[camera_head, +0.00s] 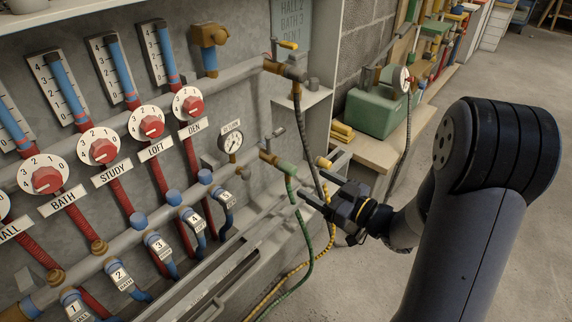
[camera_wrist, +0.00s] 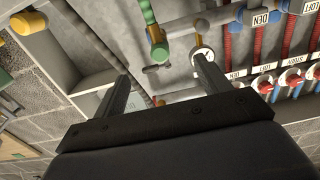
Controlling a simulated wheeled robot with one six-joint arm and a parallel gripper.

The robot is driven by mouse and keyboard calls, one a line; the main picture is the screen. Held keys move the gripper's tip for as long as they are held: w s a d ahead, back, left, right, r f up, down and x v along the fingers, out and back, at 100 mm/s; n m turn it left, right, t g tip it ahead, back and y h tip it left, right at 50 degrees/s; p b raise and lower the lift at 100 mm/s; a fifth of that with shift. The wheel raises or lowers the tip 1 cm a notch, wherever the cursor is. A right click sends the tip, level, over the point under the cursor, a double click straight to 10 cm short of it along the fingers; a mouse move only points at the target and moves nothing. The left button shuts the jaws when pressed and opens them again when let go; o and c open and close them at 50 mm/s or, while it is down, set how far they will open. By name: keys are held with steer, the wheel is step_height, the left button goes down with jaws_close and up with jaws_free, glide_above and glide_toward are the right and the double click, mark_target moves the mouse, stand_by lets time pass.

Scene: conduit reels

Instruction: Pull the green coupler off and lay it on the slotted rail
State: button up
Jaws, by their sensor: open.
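The green coupler (camera_head: 289,169) appears at the lower end of a brass valve on the wall pipe, where a green hose hangs down. In the wrist view a thick green fitting (camera_wrist: 147,12) shows at the top, beyond the fingertips; I cannot tell where coupler and hose part. My gripper (camera_head: 311,184) is open and empty, to the right of the hose and apart from the coupler. Its two fingers also show spread in the wrist view (camera_wrist: 162,70). A long grey rail (camera_head: 236,252) runs along the foot of the wall panel; its slots are hard to make out.
A round gauge (camera_head: 232,142) is left of the valve. Red dials (camera_head: 151,126) and numbered blue-ended hoses (camera_head: 195,222) fill the panel's left. A yellow hose (camera_head: 289,276) hangs below. A green machine (camera_head: 376,112) stands on a bench behind my gripper. The floor at right is clear.

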mark_target(295, 172)
steer(key=shift+w, duration=0.1)
steer(key=shift+x, duration=4.45)
jaws_close()
steer(key=shift+v, duration=3)
